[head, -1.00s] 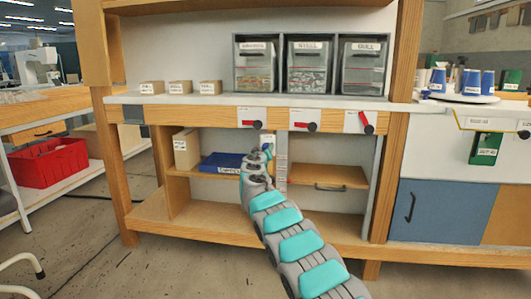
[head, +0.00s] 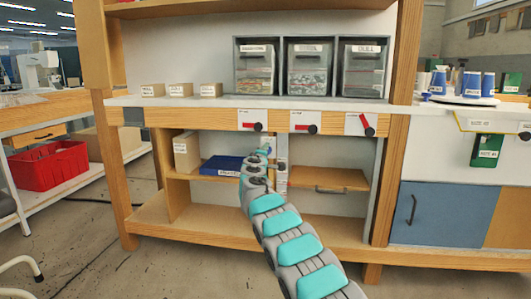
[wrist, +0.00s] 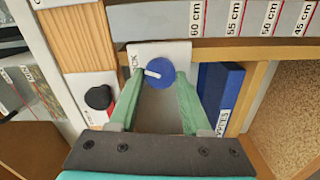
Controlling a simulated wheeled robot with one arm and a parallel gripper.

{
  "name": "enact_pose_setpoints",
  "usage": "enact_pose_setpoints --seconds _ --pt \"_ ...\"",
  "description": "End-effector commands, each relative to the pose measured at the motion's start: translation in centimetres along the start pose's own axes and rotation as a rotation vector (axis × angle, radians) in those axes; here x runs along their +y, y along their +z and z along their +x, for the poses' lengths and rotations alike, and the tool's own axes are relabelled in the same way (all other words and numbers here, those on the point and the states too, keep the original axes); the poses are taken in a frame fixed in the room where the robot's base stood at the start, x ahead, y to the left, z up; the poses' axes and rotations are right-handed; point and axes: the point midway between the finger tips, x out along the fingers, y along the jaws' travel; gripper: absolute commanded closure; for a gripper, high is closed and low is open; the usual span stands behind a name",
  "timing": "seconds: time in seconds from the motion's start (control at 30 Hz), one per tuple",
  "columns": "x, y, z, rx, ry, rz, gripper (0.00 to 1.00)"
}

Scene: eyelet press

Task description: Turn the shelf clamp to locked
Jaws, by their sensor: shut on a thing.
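The shelf clamp shows in the wrist view as a round blue knob (wrist: 188,74) with a short white mark at its left, on a white plate. The lettering on the plate's left side is partly covered; "CK" can be read. My gripper (wrist: 160,79) has its two green fingers on either side of the knob and is shut on it. In the head view my gripper (head: 265,149) is at the upright between the two shelf bays, under the bench top. The knob is too small or hidden to make out there.
A blue box (head: 221,166) lies on the left shelf (head: 180,173), close beside my gripper. Red-handled switches (head: 306,129) sit on the rail just above. A dark knob (wrist: 99,97) is left of my fingers in the wrist view. The right bay is mostly empty.

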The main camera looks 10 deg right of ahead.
Motion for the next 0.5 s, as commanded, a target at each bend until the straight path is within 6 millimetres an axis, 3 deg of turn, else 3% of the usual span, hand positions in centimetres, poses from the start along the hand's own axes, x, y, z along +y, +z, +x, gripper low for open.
enact_pose_setpoints --seconds 0.5 --pt "-0.07 -0.12 -0.02 0.003 0.0 -0.351 1.0"
